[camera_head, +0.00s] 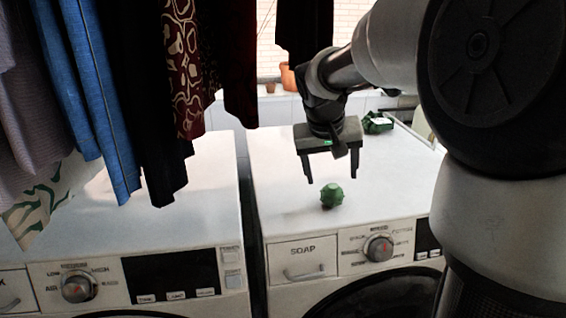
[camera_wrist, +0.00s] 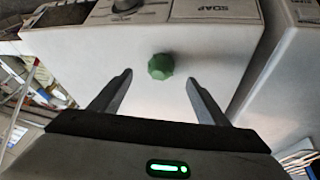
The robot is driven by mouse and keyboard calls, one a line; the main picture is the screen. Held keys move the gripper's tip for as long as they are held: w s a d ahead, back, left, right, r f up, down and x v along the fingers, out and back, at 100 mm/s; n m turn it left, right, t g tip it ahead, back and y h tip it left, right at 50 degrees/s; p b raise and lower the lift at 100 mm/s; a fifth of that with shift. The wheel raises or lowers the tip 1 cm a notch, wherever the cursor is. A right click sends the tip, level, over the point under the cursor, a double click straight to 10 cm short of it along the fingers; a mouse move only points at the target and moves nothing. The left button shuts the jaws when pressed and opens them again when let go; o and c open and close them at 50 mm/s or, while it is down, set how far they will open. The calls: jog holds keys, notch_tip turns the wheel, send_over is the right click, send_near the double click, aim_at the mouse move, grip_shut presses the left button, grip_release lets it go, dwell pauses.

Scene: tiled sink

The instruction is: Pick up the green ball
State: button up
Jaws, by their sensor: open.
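The green ball (camera_head: 331,195) is small and faceted. It rests on the white top of the right machine (camera_head: 390,190), near the front edge above the soap drawer. My gripper (camera_head: 332,180) is open and empty, pointing down just above and behind the ball in the head view. In the wrist view the ball (camera_wrist: 161,66) lies ahead of the gap between the two fingertips (camera_wrist: 160,75), apart from both fingers. Nothing hides the ball in either view.
A second white machine (camera_head: 205,190) stands to the left, across a narrow dark gap. Hanging clothes (camera_head: 120,90) fill the upper left. Another green object (camera_head: 377,122) lies at the back right of the machine top. The top around the ball is clear.

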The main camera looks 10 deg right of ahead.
aim_at(331, 188)
jog(key=x, duration=0.5)
jog(key=shift+s+b, duration=0.1)
jog(key=shift+b, duration=0.2)
jog(key=shift+w+b+x, duration=0.2)
jog(key=shift+w+x, duration=0.05)
jog(key=shift+x, duration=1.05)
jog(key=shift+w+b+x, duration=0.2)
jog(key=shift+w+x, duration=0.05)
jog(key=shift+x, duration=1.1)
jog(key=shift+a+r, duration=0.1)
jog(key=shift+r, duration=0.1)
jog(key=c, duration=1.1)
jog(key=shift+c, duration=0.2)
